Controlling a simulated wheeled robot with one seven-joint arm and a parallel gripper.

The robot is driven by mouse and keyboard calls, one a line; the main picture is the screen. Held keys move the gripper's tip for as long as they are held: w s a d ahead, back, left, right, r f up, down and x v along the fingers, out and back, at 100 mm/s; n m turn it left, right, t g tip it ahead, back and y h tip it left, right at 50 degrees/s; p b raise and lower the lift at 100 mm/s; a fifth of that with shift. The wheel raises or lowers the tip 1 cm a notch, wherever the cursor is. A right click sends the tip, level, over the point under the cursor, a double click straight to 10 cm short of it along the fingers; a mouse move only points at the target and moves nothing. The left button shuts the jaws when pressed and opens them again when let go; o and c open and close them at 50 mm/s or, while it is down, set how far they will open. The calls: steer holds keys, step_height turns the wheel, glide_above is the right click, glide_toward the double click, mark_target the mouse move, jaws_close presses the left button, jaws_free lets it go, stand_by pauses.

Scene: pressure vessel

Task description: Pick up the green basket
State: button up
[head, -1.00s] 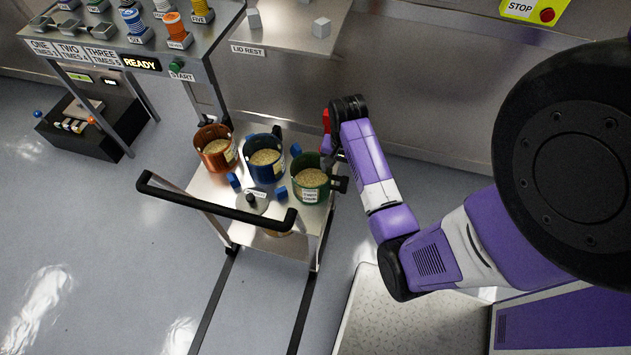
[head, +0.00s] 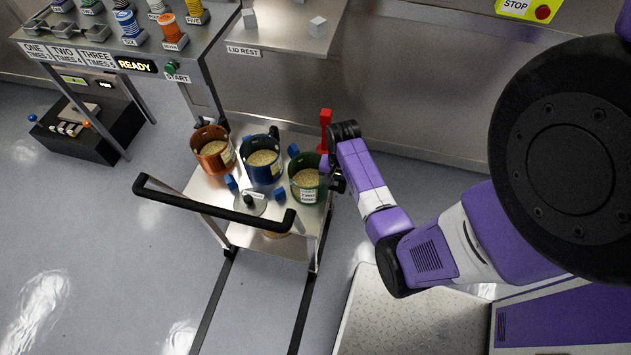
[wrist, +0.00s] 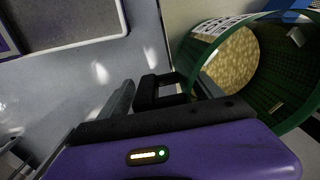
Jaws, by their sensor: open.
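The green basket (head: 305,188) stands upright at the right end of the cart top, filled with tan grains and bearing a white label. Its inside and rim fill the right of the wrist view (wrist: 245,75). Its black handle (wrist: 160,88) sticks out toward my gripper (wrist: 166,98). My gripper is open, with one finger on each side of the handle in the wrist view. I cannot tell whether either finger touches it. In the head view my arm partly hides the gripper beside the basket's right side.
A blue basket (head: 262,172) and a copper basket (head: 212,165) stand close by on the cart (head: 210,187), with small blue blocks between. The cart's black push bar (head: 205,207) is at the front.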

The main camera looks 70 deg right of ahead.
jaws_close()
stand_by(0.3)
